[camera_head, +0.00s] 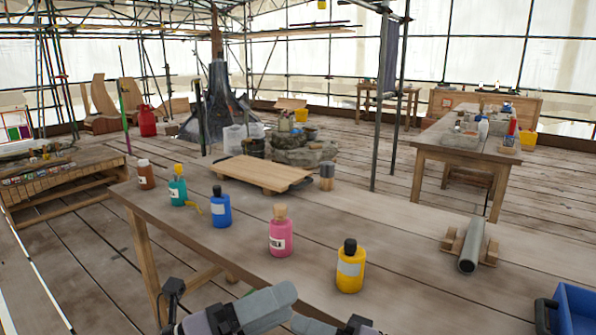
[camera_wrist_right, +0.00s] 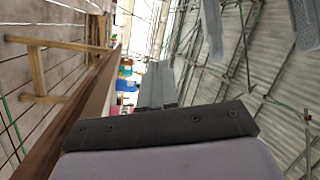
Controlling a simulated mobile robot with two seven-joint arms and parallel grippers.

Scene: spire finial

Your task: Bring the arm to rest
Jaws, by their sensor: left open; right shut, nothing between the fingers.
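My left gripper (camera_head: 266,306) is low in the head view, in front of the near edge of the workbench (camera_head: 400,235). In the right wrist view, two grey fingers, likely of my left gripper (camera_wrist_right: 257,27), stand apart with nothing between them. My right gripper (camera_head: 315,326) is at the bottom edge of the head view, just right of the left one and mostly cut off. In the right wrist view its grey fingers (camera_wrist_right: 157,86) are together and empty. Neither gripper touches anything on the bench.
Along the bench stand brown (camera_head: 146,176), teal (camera_head: 177,192), blue (camera_head: 220,210), pink (camera_head: 281,237) and yellow (camera_head: 350,270) bottles. Behind them lies a wooden board (camera_head: 262,173). A grey pipe (camera_head: 470,248) rests on wooden blocks at right. A blue bin (camera_head: 574,310) is at lower right.

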